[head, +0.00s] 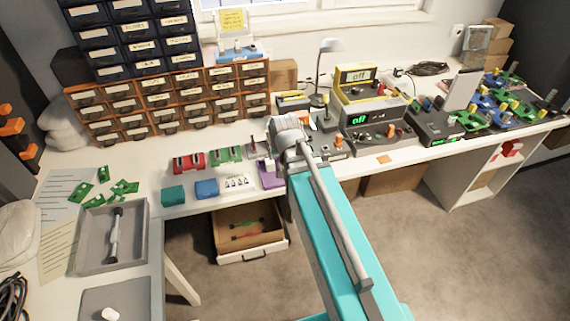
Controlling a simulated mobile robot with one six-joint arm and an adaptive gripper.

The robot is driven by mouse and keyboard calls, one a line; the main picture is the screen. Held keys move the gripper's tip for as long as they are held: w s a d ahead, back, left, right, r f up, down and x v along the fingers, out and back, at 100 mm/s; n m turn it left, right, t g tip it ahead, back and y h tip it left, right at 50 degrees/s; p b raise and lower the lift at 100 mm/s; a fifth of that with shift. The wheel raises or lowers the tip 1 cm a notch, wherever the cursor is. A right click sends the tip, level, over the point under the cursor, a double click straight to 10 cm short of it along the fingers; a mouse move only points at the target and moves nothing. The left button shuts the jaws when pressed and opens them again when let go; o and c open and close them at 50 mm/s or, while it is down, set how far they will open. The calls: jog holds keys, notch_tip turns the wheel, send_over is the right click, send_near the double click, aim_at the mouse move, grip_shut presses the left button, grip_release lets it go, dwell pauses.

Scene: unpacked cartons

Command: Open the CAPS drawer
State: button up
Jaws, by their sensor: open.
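Two label-fronted drawer cabinets stand at the back left of the bench. One is an orange-brown cabinet (205,89) with several rows of small dark drawers. The other is a dark blue cabinet (143,27) above and behind it. Their drawers look shut. The labels are too small to read for certain, so I cannot tell which drawer is CAPS. My arm reaches up from the bottom of the head view to the bench, right of the orange-brown cabinet. I cannot make out my gripper's fingers.
Red, green, teal and blue blocks (206,188) lie before the cabinets. A wooden drawer (250,254) stands open under the bench. A grey tray (113,240) lies at left. A lamp (327,47) and yellow-topped instruments (358,75) stand right of my arm.

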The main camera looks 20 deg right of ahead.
jog(key=s+r+n+g+p, duration=0.1)
jog(key=s+n+g+p, duration=0.1)
jog(key=s, duration=0.5)
jog(key=shift+r+n+g, duration=0.35)
jog(key=shift+n+g, duration=0.25)
jog(key=shift+s, duration=0.1)
jog(key=shift+s+r+m+g+p, duration=0.15)
jog(key=shift+s+r+g+p, duration=0.2)
jog(key=shift+s, duration=0.25)
jog(key=shift+s+r+m+g+p, duration=0.15)
jog(key=shift+s+g+p, duration=0.1)
jog(key=shift+s+p, duration=0.25)
jog(key=shift+s, duration=0.1)
